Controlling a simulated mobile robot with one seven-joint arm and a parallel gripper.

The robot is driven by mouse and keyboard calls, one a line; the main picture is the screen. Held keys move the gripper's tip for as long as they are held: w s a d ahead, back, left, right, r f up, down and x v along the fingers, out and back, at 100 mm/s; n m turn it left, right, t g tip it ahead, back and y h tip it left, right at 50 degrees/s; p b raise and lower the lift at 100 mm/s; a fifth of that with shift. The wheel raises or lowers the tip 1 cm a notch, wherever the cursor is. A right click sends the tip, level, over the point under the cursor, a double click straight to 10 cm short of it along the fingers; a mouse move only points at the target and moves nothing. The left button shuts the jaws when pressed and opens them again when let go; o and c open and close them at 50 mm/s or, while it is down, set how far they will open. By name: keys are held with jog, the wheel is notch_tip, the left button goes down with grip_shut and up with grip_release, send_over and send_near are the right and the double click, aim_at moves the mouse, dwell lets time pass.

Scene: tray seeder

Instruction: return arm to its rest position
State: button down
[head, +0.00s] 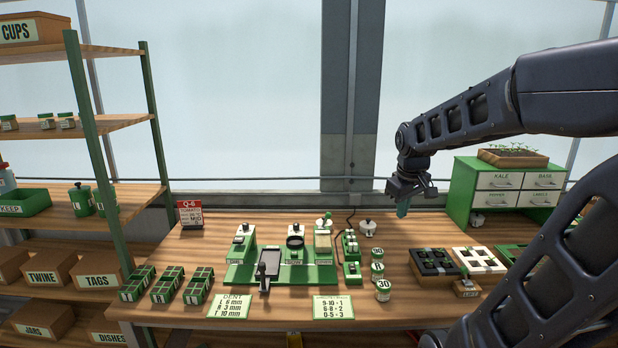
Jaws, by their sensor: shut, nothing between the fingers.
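My gripper (403,208) hangs above the back right of the wooden table, pointing down, with its fingers shut and nothing held. My dark arm comes in from the right side of the picture and bends down at the wrist. The gripper is in front of the back wall, left of the green drawer cabinet (462,192). It looks clear of the things on the table, though its exact height is hard to judge.
The wooden table (340,318) holds a green seeder station (240,274) mid-left, small numbered tins (383,290), and a black seed tray (432,280) at right. Green cell packs (167,288) stand front left. A wooden shelf rack (95,130) stands at left. Air above the table's middle is free.

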jog(key=s+d+r+m+t, duration=0.1)
jog(key=s+d+m, duration=0.2)
jog(key=s, duration=0.6)
jog(key=m, duration=0.2)
jog(key=shift+s+m+t, duration=0.3)
jog(key=shift+s+m, duration=0.05)
jog(key=shift+m, duration=0.05)
jog(key=shift+r, duration=0.1)
